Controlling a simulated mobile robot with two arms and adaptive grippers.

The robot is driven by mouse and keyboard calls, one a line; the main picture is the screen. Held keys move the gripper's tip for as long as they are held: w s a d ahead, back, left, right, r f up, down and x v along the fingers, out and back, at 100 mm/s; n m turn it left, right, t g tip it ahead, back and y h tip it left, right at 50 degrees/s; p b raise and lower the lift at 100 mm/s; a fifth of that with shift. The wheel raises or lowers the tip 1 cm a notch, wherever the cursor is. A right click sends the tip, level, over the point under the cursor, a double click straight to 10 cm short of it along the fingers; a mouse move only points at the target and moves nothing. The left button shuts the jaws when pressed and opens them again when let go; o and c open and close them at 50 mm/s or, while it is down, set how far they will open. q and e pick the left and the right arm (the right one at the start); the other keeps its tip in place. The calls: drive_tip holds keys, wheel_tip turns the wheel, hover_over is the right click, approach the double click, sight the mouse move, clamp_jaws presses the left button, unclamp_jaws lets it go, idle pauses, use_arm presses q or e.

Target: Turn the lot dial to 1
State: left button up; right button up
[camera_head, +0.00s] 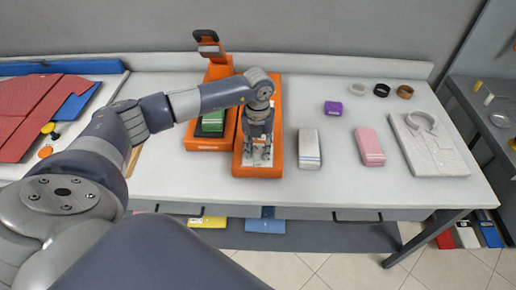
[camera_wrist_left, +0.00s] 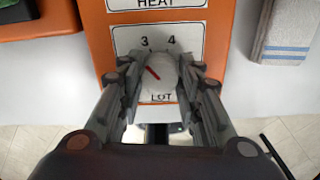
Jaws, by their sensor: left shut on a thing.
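The lot dial (camera_wrist_left: 160,87) is a round pale knob with a red pointer mark, on a white label plate with "LOT" below it. The mark slants to the upper left, toward the printed 3; a 4 shows to its right. Other numbers are hidden behind my fingers. My left gripper (camera_wrist_left: 160,80) is shut on the dial, one finger on each side. In the head view my left gripper (camera_head: 259,152) is over the front part of the orange panel (camera_head: 276,108), and it hides the dial there. My right gripper is not in view.
An orange device (camera_head: 218,70) stands left of the panel. A white folded towel (camera_head: 309,150), a pink bundle (camera_head: 369,147), a purple item (camera_head: 333,108) and a folded shirt (camera_head: 432,150) lie to the right on the white table.

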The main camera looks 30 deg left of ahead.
use_arm(q)
drive_tip(key=n, duration=0.3)
drive_tip(key=shift+n+b, duration=0.4)
drive_tip(key=n, duration=0.3)
drive_tip(key=shift+n, duration=0.3)
drive_tip(key=n, duration=0.3)
drive_tip(key=shift+n, duration=2.1)
drive_tip(key=o, duration=1.1)
